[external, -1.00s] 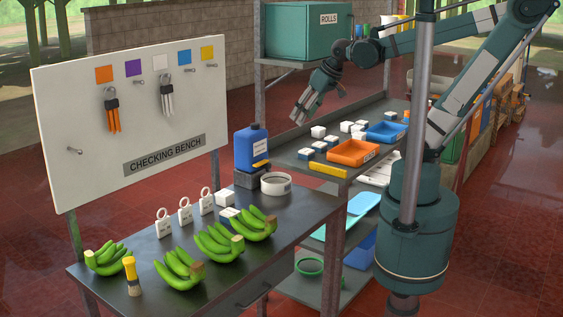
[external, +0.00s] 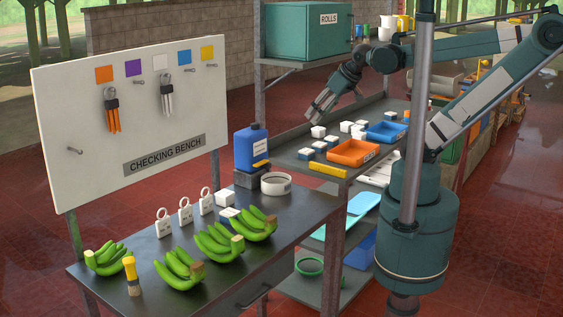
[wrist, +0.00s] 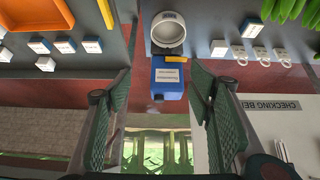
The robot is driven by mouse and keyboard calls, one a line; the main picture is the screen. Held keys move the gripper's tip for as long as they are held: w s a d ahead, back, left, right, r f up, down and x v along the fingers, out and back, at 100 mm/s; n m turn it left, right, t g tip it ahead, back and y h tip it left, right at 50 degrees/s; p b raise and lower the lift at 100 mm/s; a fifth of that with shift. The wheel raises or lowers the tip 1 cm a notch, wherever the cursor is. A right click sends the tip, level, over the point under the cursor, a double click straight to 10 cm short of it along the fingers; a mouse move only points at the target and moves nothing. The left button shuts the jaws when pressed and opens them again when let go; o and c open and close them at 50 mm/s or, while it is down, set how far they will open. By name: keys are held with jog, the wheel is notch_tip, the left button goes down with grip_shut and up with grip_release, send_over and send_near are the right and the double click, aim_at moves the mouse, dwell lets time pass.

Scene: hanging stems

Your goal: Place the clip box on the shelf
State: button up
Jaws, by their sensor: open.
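I cannot tell for sure which item is the clip box. A small white-and-blue box (external: 228,214) sits on the dark bench behind the bananas, and a similar white box (wrist: 218,48) shows in the wrist view beside the tags. Several small white-topped blue boxes (external: 306,153) stand on the grey shelf (external: 290,152) beside the bench. They also show in the wrist view (wrist: 39,46). My gripper (external: 314,118) is open and empty, in the air above the far side of that shelf. In the wrist view its spread fingers (wrist: 160,78) have nothing between them.
Orange (external: 353,153) and blue (external: 386,132) trays sit on the shelf. Bananas (external: 179,270), a brush (external: 132,276) and upright tags (external: 185,212) occupy the bench. A post (external: 417,110) stands before my arm.

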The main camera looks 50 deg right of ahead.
jog(key=shift+w+a, duration=0.1)
jog(key=g+b, duration=0.5)
jog(key=g, duration=0.1)
send_over(231, 212)
jog(key=f, duration=2.5)
jog(key=shift+s+d, duration=0.3)
jog(key=shift+d, duration=0.05)
jog(key=shift+a+f, duration=0.3)
jog(key=shift+w+f+b, duration=0.15)
jog(key=shift+f+b, duration=0.2)
jog(key=shift+f, duration=0.9)
